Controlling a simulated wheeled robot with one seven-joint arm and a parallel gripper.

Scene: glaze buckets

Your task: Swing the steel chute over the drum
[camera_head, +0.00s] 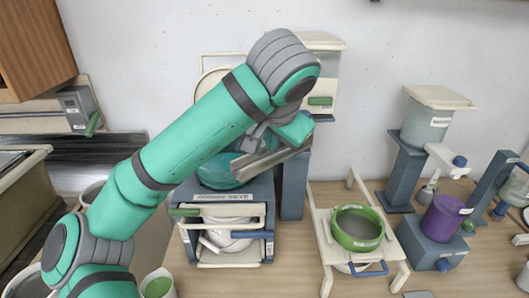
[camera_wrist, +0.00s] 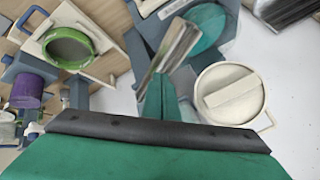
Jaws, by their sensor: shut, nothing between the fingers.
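The steel chute (camera_head: 272,160) is a shiny open trough at the centre of the head view, sloping down to the left. Its lower left end lies in front of a teal round vessel (camera_head: 214,176), perhaps the drum, which sits on a blue-grey stand. My gripper (camera_head: 297,132) is shut and empty, right by the chute's upper side. In the wrist view the chute (camera_wrist: 178,45) rises from the tip of my green gripper (camera_wrist: 160,88), beside the teal vessel (camera_wrist: 208,28). I cannot tell whether the fingers touch the chute.
A white rack with a green bowl (camera_head: 358,228) stands to the right. Farther right are a purple bucket (camera_head: 443,217) and a clear hopper (camera_head: 424,126) on a post. A white lidded container (camera_wrist: 230,92) shows close by in the wrist view.

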